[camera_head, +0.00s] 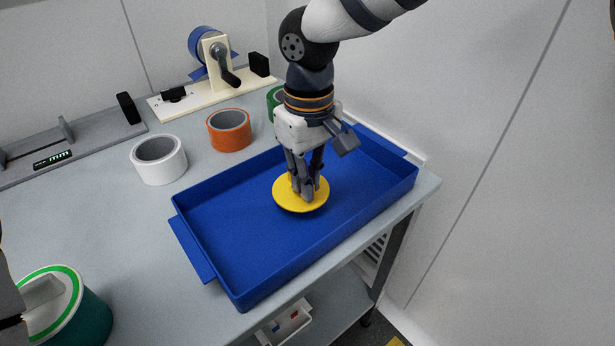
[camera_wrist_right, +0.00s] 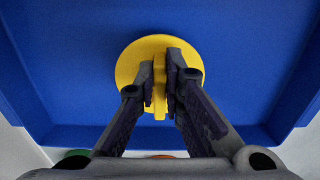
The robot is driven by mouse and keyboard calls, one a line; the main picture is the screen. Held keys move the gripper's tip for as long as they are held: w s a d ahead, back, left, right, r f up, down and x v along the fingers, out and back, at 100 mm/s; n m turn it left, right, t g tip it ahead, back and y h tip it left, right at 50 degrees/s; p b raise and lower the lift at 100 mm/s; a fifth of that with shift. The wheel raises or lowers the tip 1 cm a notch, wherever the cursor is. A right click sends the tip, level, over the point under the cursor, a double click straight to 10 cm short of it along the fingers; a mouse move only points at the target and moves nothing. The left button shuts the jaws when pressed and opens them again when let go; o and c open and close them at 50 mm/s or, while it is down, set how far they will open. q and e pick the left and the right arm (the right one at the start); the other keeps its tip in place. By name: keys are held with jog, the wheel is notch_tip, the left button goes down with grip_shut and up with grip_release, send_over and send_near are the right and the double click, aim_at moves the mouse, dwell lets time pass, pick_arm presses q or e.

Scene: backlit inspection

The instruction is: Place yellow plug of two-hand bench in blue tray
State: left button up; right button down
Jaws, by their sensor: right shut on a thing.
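The yellow plug (camera_head: 288,202) is a round disc with a raised grip. It is inside the walls of the blue tray (camera_head: 240,262), near the middle; whether it touches the tray floor I cannot tell. My right gripper (camera_head: 306,193) points down into the tray and is shut on the plug's grip. In the right wrist view the two fingers (camera_wrist_right: 160,85) pinch the raised grip of the yellow plug (camera_wrist_right: 130,68), with the blue tray floor (camera_wrist_right: 240,60) behind it. My left gripper is not clearly visible; only a bit of my left arm shows at the left edge.
A white tape roll (camera_head: 159,159), an orange roll (camera_head: 229,130) and a green roll (camera_head: 274,102) stand behind the tray. A crank fixture (camera_head: 216,60) and a grey measuring rail (camera_head: 80,148) are at the back. A green-rimmed container (camera_head: 85,315) stands front left.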

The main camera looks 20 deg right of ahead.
jog(key=shift+f, duration=0.1)
jog(key=c, duration=1.7)
grip_release()
pick_arm(q)
jog(key=shift+w+r+p, duration=0.3)
jog(key=shift+w+r, duration=0.1)
jog(key=shift+r, duration=0.05)
pick_arm(e)
notch_tip(320, 180, up, 12)
